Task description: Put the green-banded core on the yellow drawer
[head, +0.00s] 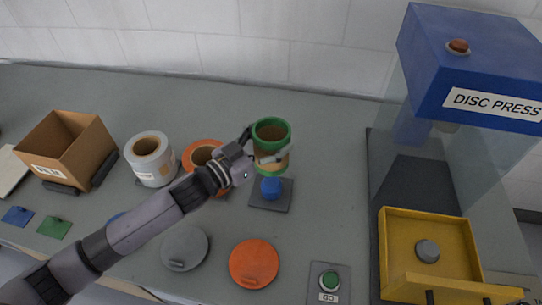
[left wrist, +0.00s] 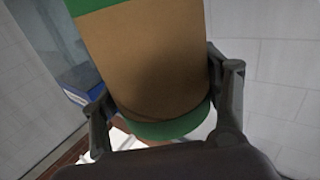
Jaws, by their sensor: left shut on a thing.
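The green-banded core (head: 271,145) is a brown cardboard tube with a green band at each end. My left gripper (head: 263,148) is shut on it and holds it upright, over or just behind a grey base with a blue peg (head: 271,188). In the left wrist view the core (left wrist: 150,62) fills the space between the two fingers (left wrist: 165,100). The yellow drawer (head: 428,236) stands open at the front of the blue disc press at the right, with a round grey disc (head: 427,250) inside it. My right gripper is not in view.
The blue disc press (head: 470,60) has clear side panels and a red button on top. Orange (head: 254,264) and grey (head: 184,247) discs and a GO button (head: 329,283) lie in front.

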